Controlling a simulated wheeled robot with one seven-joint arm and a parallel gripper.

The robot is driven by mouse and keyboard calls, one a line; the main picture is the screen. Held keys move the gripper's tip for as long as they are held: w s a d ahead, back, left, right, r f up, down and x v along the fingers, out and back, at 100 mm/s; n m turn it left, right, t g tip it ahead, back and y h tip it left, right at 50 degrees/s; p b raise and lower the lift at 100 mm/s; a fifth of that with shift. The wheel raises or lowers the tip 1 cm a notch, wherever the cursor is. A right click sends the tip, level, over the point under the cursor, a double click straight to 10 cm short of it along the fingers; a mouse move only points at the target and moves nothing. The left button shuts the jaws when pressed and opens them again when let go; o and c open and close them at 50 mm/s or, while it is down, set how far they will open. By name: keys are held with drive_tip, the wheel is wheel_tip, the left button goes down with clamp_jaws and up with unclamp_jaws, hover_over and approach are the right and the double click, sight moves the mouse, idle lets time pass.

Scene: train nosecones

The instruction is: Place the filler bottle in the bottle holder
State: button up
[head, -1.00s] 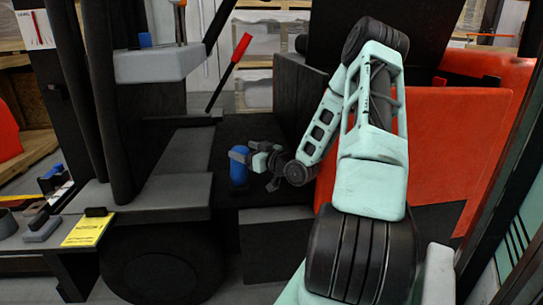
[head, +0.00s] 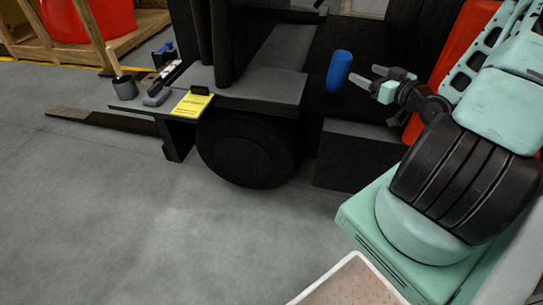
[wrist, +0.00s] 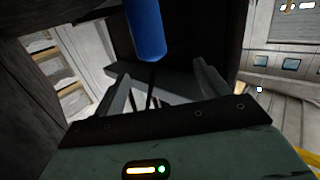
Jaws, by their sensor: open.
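The blue filler bottle (head: 339,72) is near upright, leaning slightly in the head view, against the dark deck of the vehicle. In the wrist view the bottle (wrist: 147,30) shows at the top, beyond the fingertips. My gripper (head: 365,76) is open just right of the bottle, its fingers pointing toward it. Nothing sits between the fingers (wrist: 161,70) in the wrist view. The bottle's base blends into dark surfaces, so I cannot tell what it rests on. I cannot clearly make out a bottle holder.
A yellow paper (head: 192,105) lies on the vehicle's front ledge, near a grey cup (head: 125,87) with a wooden handle. A black wheel (head: 247,145) is below the ledge. A pale-rimmed tray (head: 350,285) is at the bottom. The grey floor at left is open.

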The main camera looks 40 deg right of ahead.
drive_tip(key=w+a+f+n+g+y, duration=0.2)
drive_tip(key=w+a+n+g, duration=0.3)
drive_tip(key=w+a, duration=0.6)
drive_tip(key=s+a+g, duration=0.2)
drive_tip(key=a+g, duration=0.2)
drive_tip(key=a, duration=1)
drive_tip(key=s+a+r+n+g, duration=0.1)
drive_tip(key=s+a+r+g, duration=0.1)
drive_tip(key=s+a, duration=0.4)
drive_tip(key=s+a+r+n+g, duration=0.15)
drive_tip(key=s+a, duration=0.25)
drive_tip(key=a, duration=0.5)
drive_tip(key=s+a+r+g, duration=0.1)
drive_tip(key=s+a+g, duration=0.1)
drive_tip(key=s, duration=0.5)
drive_tip(key=s+a+r+g, duration=0.2)
drive_tip(key=s+a, duration=0.2)
drive_tip(key=s, duration=0.3)
drive_tip(key=shift+s+a+r+h, duration=0.2)
drive_tip(key=shift+s+h, duration=0.2)
drive_tip(key=shift+n+g, duration=0.25)
